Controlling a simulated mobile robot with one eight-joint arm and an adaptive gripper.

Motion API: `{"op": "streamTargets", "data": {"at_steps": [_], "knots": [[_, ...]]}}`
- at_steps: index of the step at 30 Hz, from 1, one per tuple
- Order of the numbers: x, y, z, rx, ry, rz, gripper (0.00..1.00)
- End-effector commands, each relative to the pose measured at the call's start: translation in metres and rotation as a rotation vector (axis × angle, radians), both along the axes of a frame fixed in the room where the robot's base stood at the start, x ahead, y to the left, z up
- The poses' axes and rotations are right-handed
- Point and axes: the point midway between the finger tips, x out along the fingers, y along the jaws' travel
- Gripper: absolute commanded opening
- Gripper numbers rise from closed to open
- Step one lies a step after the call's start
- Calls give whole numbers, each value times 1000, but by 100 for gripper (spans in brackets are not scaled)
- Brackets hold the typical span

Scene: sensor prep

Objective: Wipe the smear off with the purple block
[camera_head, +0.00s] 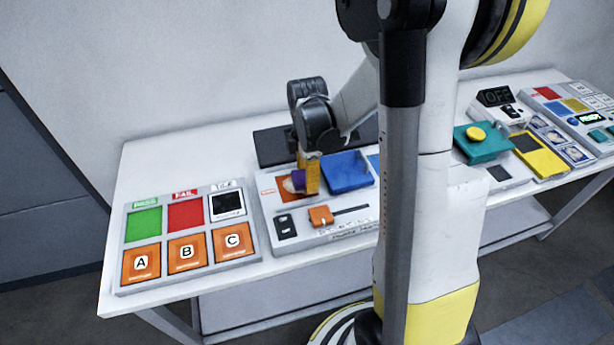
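My gripper (305,176) points down over the grey panel in the middle of the table. Its yellow finger shows, and it appears shut on the small purple block (298,179), which is partly hidden by the finger. The block is low over the orange square pad (283,195) at the panel's upper left. It seems to touch the pad, but contact is hard to tell. A small pale patch, possibly the smear (288,186), shows on the pad just left of the block.
A blue lid (348,172) stands right beside my gripper. The panel also has an orange slider (321,215) and a black switch (286,226). A left panel (188,236) holds coloured squares. My arm hides the table's middle right; a teal lid (482,146) stands beyond.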

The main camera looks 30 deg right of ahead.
Motion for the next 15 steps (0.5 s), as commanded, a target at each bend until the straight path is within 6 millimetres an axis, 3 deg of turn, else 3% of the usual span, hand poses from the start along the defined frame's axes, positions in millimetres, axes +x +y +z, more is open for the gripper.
{"op": "streamTargets", "data": {"at_steps": [6, 15], "knots": [[7, 22, -2, 2, -1, 5, 10], [11, 36, -2, 5, -2, 4, 10]]}}
